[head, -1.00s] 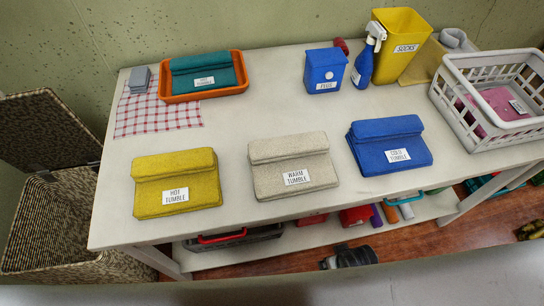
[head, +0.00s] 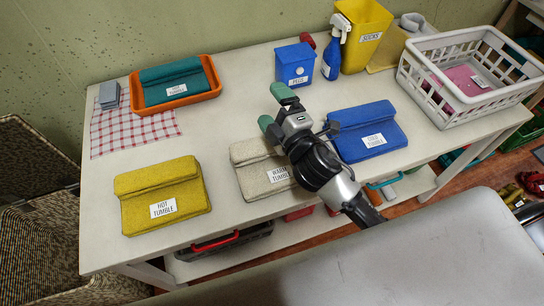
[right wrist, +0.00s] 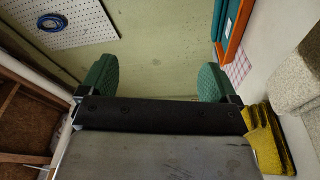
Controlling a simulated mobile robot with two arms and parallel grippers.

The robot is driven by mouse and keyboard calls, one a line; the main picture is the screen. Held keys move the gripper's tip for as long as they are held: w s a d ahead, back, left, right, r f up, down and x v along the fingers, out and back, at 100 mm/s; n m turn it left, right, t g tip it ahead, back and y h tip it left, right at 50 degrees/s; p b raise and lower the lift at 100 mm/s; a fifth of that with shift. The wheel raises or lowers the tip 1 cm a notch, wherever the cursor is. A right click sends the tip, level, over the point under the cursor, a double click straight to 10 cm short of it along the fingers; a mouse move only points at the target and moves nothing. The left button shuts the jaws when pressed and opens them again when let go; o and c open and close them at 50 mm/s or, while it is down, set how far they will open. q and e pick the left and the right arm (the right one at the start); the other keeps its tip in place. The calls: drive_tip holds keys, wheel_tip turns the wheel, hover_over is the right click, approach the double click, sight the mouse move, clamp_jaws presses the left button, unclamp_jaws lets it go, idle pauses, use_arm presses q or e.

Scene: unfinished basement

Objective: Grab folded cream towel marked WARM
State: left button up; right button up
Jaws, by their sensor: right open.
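The folded cream towel (head: 250,178) lies on the white table in the head view, its label reading WARM TUMBLE. My right gripper (head: 277,108) is open and empty, its green fingertips above the table just beyond the towel. My right arm hides the towel's right part. In the right wrist view the open gripper (right wrist: 156,84) faces the wall, with a pale cream cloth (right wrist: 296,80) at the right edge. My left gripper is not in view.
A yellow folded towel (head: 165,195) lies left of the cream one, a blue folded towel (head: 372,118) right. An orange tray (head: 205,95) with a teal towel, a blue box (head: 295,66), a yellow bin (head: 352,50) and a white basket (head: 440,95) stand farther back.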

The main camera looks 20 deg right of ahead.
drive_tip(key=w+a+r+n+g+y, duration=0.1)
drive_tip(key=a+r+n+g+y, duration=0.35)
drive_tip(key=n+y, duration=0.75)
drive_tip(key=n+g+h, duration=1.2)
drive_tip(key=n+g, duration=0.3)
drive_tip(key=n, duration=1)
approach(275, 161)
drive_tip(key=shift+t, duration=0.25)
drive_tip(key=w+r, duration=0.1)
drive_tip(key=w, duration=0.1)
drive_tip(key=w+r, duration=0.2)
drive_tip(key=shift+d+r, duration=0.15)
drive_tip(key=shift+d, duration=0.05)
drive_tip(key=p+x, duration=0.1)
drive_tip(key=x, duration=0.4)
drive_tip(key=shift+s+a, duration=0.1)
drive_tip(key=shift+a, duration=0.1)
drive_tip(key=p+x, duration=0.2)
drive_tip(key=x, duration=0.2)
drive_tip(key=shift+s+a+f, duration=0.1)
drive_tip(key=shift+a+f, duration=0.25)
drive_tip(key=shift+f, duration=0.3)
drive_tip(key=c, duration=1.1)
